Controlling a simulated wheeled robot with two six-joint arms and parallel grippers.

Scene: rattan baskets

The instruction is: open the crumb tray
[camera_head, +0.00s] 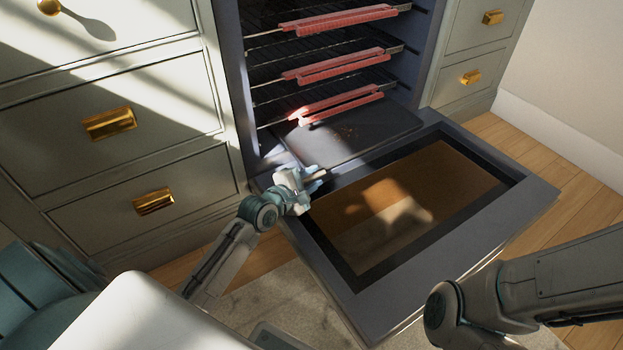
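The crumb tray (375,131) is a dark flat sheet at the bottom of the open oven, below the racks. Some brownish specks lie on it. My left gripper (319,176) is low at the oven's front left, close to the tray's front edge and above the hinge side of the lowered door. Its fingertips are small and pale here, so I cannot tell whether they are open or touch the tray. My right arm comes in from the right; its gripper is out of view.
The oven door (530,205) lies folded down in front, with a brown glass pane. Several racks with red front guards (340,106) are above the tray. Drawers with brass handles (154,201) stand on the left, more cabinets (455,95) on the right. Wooden floor (580,220) is clear at right.

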